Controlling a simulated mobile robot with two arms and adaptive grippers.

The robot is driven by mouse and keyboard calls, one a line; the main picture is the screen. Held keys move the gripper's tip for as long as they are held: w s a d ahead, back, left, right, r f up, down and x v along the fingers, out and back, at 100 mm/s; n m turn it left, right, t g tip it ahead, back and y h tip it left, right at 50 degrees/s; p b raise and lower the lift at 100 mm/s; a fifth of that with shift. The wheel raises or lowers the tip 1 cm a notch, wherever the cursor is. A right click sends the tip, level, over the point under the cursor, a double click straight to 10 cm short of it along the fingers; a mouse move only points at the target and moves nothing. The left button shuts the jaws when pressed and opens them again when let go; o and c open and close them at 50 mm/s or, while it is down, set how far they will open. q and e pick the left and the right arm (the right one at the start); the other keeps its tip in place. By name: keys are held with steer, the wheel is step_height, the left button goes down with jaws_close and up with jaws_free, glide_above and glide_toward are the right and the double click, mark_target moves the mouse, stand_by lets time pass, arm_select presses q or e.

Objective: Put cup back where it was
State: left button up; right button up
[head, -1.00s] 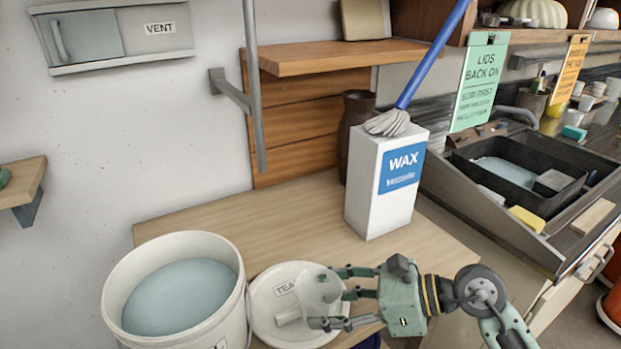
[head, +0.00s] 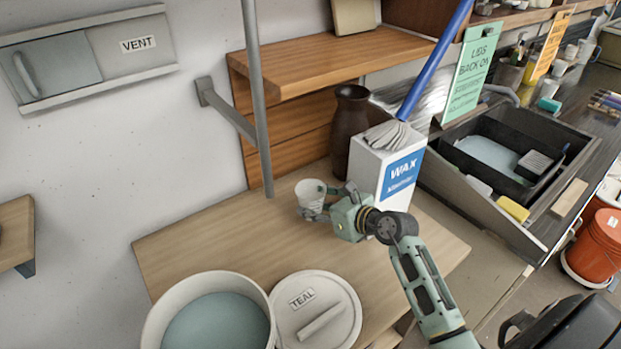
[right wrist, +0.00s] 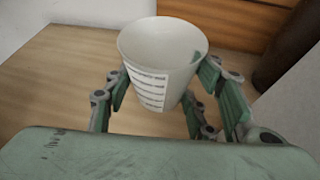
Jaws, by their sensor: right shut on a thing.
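A white cup (head: 307,196) with a lined label is upright in my right gripper (head: 328,202), above or at the wooden bench top, left of the WAX box; I cannot tell if its base touches the wood. The right wrist view shows the cup (right wrist: 162,62) between the two green fingers of the gripper (right wrist: 160,92), which are shut on it. My left gripper is not in view.
A bucket of blue-grey glaze (head: 160,318) and a lid marked TEAL (head: 345,325) stand at the bench front. The white WAX box (head: 368,170) is close right of my gripper, with a dark vase (head: 347,125) behind. A metal pole (head: 257,90) rises left. Bench left of the cup is clear.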

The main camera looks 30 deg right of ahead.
mark_target(310, 197)
steer(key=w+p, duration=0.1)
steer(key=w+m+h+p, duration=0.1)
steer(key=w+p, duration=0.1)
steer(key=shift+w+d+h, duration=0.3)
steer(key=shift+w+f+m+p, duration=0.2)
steer(key=shift+m+p, duration=0.1)
steer(key=shift+p, duration=0.2)
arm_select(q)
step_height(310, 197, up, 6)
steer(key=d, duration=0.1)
arm_select(e)
steer(key=shift+w+f+h, duration=0.15)
steer(key=shift+f+h, duration=0.1)
steer(key=shift+h, duration=0.05)
steer(key=shift+f+b, duration=0.8)
steer(key=shift+b, duration=0.05)
step_height(310, 197, down, 5)
steer(key=b, duration=0.5)
steer(key=shift+f+b, duration=0.1)
steer(key=shift+b, duration=0.25)
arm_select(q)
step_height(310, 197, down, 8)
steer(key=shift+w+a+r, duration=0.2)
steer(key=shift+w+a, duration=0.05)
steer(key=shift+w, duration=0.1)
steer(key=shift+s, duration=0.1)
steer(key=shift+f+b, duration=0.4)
arm_select(e)
steer(key=shift+f, duration=0.6)
